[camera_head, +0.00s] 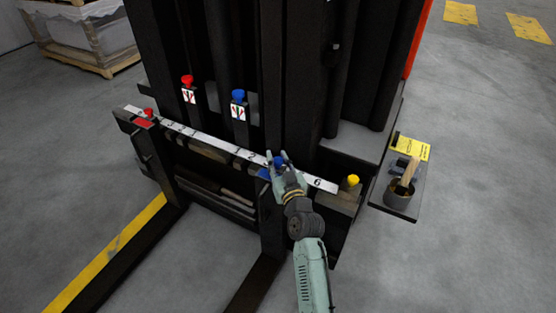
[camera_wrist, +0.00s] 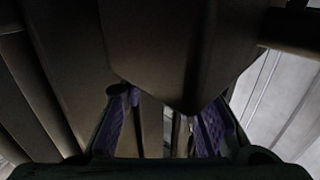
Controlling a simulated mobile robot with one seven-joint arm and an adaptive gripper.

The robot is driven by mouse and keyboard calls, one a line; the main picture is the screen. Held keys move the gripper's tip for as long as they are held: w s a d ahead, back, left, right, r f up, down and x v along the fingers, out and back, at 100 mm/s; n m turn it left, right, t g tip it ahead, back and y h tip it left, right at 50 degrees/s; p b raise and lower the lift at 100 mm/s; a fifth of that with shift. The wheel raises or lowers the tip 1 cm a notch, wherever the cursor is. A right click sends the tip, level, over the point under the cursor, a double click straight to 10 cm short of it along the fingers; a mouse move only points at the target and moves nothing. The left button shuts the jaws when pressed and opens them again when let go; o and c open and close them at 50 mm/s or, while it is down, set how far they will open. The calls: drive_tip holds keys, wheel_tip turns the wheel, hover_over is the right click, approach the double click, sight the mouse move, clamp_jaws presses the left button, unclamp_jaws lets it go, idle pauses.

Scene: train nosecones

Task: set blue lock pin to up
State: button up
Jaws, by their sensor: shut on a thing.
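The blue lock pin (camera_head: 279,161) is on the fork carriage bar, above the right fork. A blue label (camera_head: 263,174) lies just left of it. My gripper (camera_head: 280,157) is at the pin with its fingers around the blue knob, shut on it. In the wrist view, my gripper's purple-padded fingers (camera_wrist: 163,128) stand apart on either side. The view is dark, and the pin cannot be made out clearly there. Whether the pin is up or down cannot be told.
A red lock pin (camera_head: 149,112) sits at the bar's left end and a yellow knob (camera_head: 352,180) at its right. Red (camera_head: 187,81) and blue (camera_head: 238,96) knobs stand on the mast. The floor in front is clear.

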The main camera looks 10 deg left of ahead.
clamp_jaws()
wheel_tip(320, 180, up, 4)
drive_tip(key=p, duration=0.3)
drive_tip(key=shift+f, duration=0.2)
drive_tip(key=o, duration=0.7)
unclamp_jaws()
drive_tip(key=shift+c, duration=0.2)
drive_tip(key=shift+o, duration=1.4)
